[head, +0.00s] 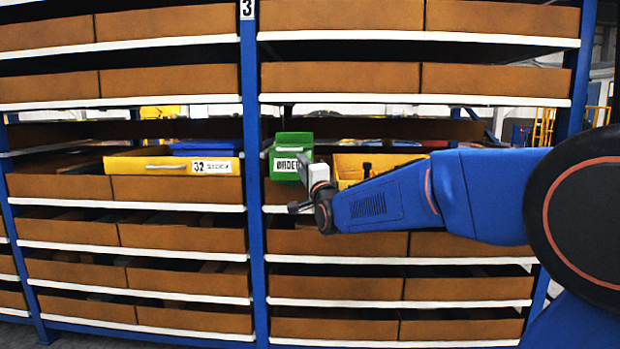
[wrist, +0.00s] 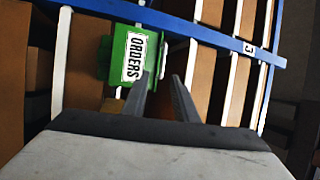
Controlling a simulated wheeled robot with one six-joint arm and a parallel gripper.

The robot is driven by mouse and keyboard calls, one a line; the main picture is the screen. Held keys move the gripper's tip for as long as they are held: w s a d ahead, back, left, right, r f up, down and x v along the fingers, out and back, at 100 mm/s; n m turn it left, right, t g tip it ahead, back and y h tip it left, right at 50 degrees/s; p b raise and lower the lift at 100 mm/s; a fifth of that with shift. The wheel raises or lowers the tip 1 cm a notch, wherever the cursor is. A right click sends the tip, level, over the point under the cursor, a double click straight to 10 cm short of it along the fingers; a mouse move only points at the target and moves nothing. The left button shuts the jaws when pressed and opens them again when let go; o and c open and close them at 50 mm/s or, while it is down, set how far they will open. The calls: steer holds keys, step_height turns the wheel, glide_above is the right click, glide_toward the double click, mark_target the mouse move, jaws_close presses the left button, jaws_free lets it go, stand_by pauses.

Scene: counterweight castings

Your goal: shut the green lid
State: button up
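A green box (head: 285,164) with a white label reading ORDERS stands on a middle shelf, just right of the blue upright. Its green lid (head: 294,138) shows at the top; I cannot tell how far open it is. In the wrist view the green box (wrist: 117,72) appears turned sideways, its label facing me. My gripper (wrist: 160,77) is open and empty, its two dark fingers apart. The left finger overlaps the label's edge in the picture; I cannot tell whether it touches. In the head view my gripper (head: 304,160) partly covers the box's right side.
A yellow bin (head: 345,168) with dark items stands right of the green box, partly behind my arm. A blue rack upright (head: 251,130) stands close beside the green box.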

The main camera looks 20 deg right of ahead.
steer(key=v, duration=0.6)
steer(key=s+d+f+n+g, duration=0.2)
steer(key=s+f+n+g, duration=0.3)
steer(key=s+f, duration=0.5)
steer(key=s+d+f+n+g+h, duration=0.1)
steer(key=s+f+n+g, duration=0.4)
steer(key=s+f, duration=0.5)
steer(key=s+d+f+n+g, duration=0.4)
steer(key=s+f, duration=0.6)
steer(key=s, duration=1.2)
steer(key=shift+n+g+h, duration=0.4)
steer(key=shift+n+g, duration=0.4)
steer(key=shift+g, duration=0.3)
steer(key=shift+d, duration=0.1)
